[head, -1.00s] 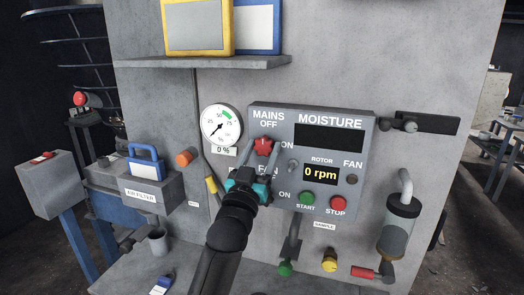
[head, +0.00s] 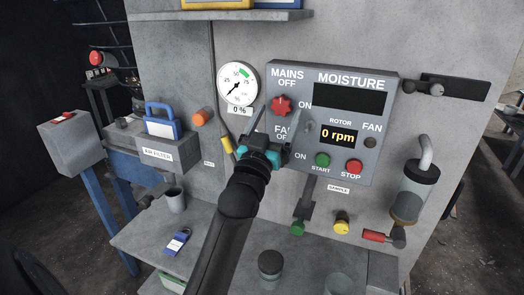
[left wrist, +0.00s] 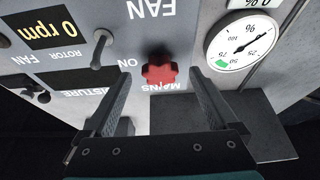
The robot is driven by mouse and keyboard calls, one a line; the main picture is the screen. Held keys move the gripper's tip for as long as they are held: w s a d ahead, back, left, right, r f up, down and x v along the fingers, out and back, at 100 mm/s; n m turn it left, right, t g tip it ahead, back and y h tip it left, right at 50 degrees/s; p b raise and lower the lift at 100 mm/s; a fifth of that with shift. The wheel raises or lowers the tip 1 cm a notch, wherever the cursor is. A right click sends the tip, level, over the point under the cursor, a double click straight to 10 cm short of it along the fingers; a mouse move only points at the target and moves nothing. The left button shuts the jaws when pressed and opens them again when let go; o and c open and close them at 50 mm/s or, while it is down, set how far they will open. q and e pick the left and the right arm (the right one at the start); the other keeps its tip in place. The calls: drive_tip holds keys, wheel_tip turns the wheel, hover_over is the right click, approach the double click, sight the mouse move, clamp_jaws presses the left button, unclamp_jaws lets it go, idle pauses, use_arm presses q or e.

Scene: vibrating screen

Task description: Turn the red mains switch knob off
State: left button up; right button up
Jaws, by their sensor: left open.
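The red star-shaped mains knob (head: 281,105) is on the grey control panel (head: 384,84), under the label MAINS OFF and left of an ON mark. I cannot tell which mark it points at. My left gripper (head: 277,130) is open and empty just below and in front of the knob, partly covering the FAN label. In the left wrist view the red knob (left wrist: 159,72) appears between the two spread fingers, farther off toward the panel, with no contact visible. My right gripper is not in view.
A round gauge (head: 237,83) is left of the knob. A small toggle switch (head: 309,127), a green START button (head: 322,160) and a red STOP button (head: 354,167) are to the right. A yellow handle (head: 227,145) is close left of the gripper. A shelf (head: 220,15) runs above.

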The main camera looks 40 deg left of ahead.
use_arm(q)
drive_tip(key=b+v, duration=0.3)
drive_tip(key=v, duration=1)
drive_tip(key=shift+s, duration=0.15)
drive_tip(key=shift+f, duration=0.1)
